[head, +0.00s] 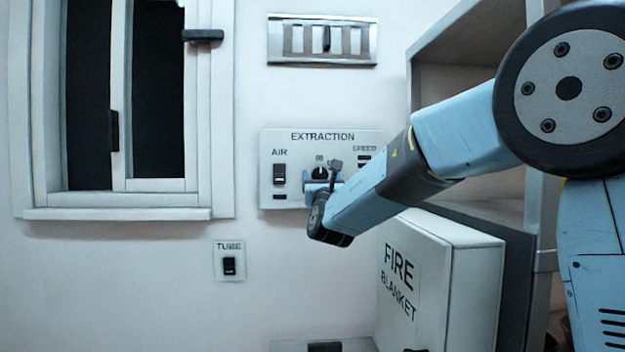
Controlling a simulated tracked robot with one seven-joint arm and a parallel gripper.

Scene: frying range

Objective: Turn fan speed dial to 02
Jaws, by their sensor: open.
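The white EXTRACTION panel (298,150) is on the wall in the middle of the head view. A small dark dial (319,172) sits near its centre, with a tiny marking above it that seems to read 00. My gripper (321,184) is open, close in front of the dial's lower part. Its blue fingers appear to lie on either side of the dial; I cannot tell whether they touch it. The gripper and wrist hide the dial's lower part and some of the panel. The SPEED label (364,149) at the right is partly readable.
An AIR switch (279,174) is left of the dial. A TUBE switch (230,262) is lower left. A FIRE BLANKET box (430,250) stands below my forearm, and an open shelf unit (470,75) is at right. A window (125,100) is at left.

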